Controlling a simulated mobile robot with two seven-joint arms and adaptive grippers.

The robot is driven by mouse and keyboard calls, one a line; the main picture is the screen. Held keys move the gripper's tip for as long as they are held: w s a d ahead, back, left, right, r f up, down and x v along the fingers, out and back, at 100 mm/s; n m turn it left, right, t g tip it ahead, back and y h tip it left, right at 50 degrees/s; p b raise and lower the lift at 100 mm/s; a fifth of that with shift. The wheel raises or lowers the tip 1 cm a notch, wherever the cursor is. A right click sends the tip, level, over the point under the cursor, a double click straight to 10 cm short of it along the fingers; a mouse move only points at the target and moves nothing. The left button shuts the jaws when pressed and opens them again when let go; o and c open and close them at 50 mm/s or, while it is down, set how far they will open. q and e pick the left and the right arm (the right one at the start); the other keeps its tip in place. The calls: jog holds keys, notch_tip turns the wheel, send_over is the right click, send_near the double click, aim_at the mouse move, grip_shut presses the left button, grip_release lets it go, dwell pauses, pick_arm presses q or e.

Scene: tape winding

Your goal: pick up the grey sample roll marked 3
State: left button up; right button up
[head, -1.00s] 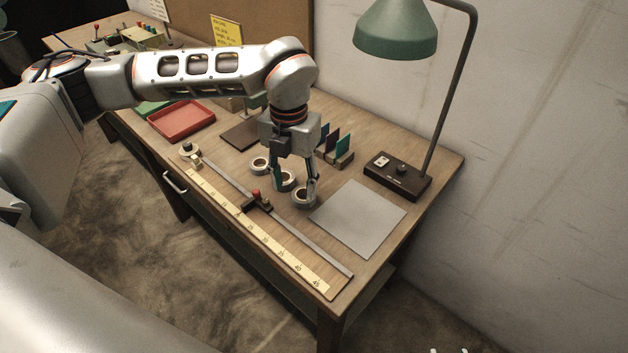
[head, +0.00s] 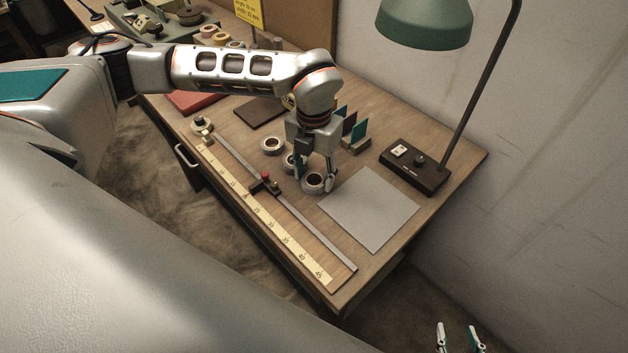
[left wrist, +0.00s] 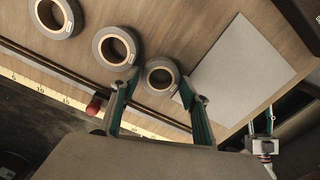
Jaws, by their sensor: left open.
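Three grey rolls lie flat in a row on the table: a far one (head: 272,144), a middle one (head: 287,161) and a near one (head: 313,190). In the left wrist view they are the left roll (left wrist: 55,33), the middle roll (left wrist: 101,49) and the right roll (left wrist: 160,63). I cannot read any number on them. My left gripper (head: 314,180) points down at the near roll, open, with a fingertip to either side. In the left wrist view its fingertips (left wrist: 160,86) also flank that roll; contact is unclear. My right gripper (head: 459,335) shows at the bottom, open and empty.
A grey mat (head: 372,208) lies right of the near roll. A ruler strip (head: 265,225) and a rail with a red-knobbed slider (head: 264,184) run along the front. The green lamp (head: 425,22) on its dark base (head: 415,168) and upright coloured cards (head: 360,130) stand behind.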

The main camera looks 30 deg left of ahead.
pick_arm(q)
jog(key=shift+w+f, duration=0.1)
jog(key=shift+f, duration=0.2)
jog(key=c, duration=0.5)
jog(key=shift+r, duration=0.1)
